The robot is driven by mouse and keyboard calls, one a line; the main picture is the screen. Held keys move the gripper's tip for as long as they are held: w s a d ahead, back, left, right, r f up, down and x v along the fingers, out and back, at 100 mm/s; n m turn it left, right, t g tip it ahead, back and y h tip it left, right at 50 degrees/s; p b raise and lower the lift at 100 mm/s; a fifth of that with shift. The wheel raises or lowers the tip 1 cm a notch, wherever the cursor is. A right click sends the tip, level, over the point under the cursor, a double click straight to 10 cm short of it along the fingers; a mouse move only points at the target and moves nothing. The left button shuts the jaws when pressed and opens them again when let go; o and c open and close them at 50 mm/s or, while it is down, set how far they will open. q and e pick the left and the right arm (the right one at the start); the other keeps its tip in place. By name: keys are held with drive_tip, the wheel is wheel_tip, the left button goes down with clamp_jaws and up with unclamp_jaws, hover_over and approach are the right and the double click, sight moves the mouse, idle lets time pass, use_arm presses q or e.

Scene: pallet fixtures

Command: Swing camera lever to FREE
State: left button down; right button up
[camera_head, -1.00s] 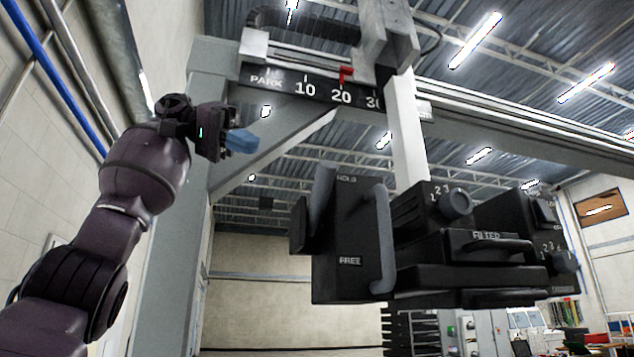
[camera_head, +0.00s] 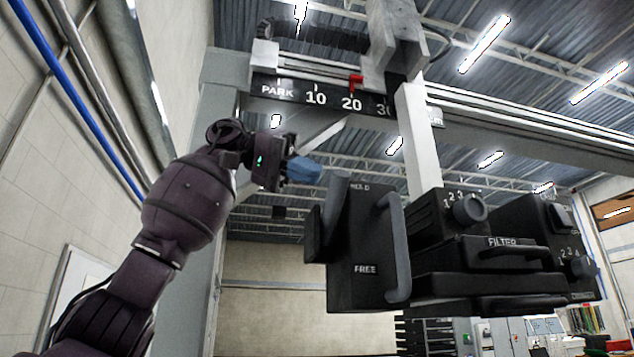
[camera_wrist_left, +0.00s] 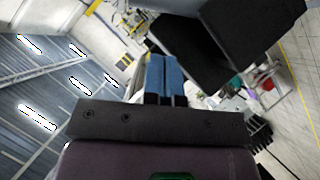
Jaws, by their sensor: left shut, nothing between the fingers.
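The black camera box (camera_head: 365,285) hangs from a white column, with HOLD marked at its upper left and FREE lower down. A grey lever (camera_head: 331,205) stands at its left side, its upper end level with HOLD. My left gripper (camera_head: 306,170), with blue fingers, is shut and empty just left of and above the lever's upper end. I cannot tell whether they touch. In the left wrist view the shut blue fingers (camera_wrist_left: 166,78) point at dark box parts (camera_wrist_left: 195,50); the lever is not clear there. My right gripper is not in view.
A grey curved handle (camera_head: 398,250) is on the box's front right edge. Knobs (camera_head: 469,208) and a FILTER drawer (camera_head: 505,255) sit to its right. Above runs a rail with a PARK scale (camera_head: 315,97) and a red pointer near 20. Left of the box is open air.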

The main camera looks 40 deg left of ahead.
sight(335, 199)
use_arm(q)
drive_tip(key=shift+s+d+f, duration=0.2)
drive_tip(key=shift+d+f, duration=0.3)
drive_tip(key=shift+f, duration=0.15)
drive_tip(key=shift+s+d+f, duration=0.2)
drive_tip(key=shift+d+f, duration=0.25)
drive_tip(key=shift+f, duration=0.15)
drive_tip(key=shift+d+f, duration=0.3)
drive_tip(key=shift+f, duration=0.05)
drive_tip(key=shift+s, duration=0.15)
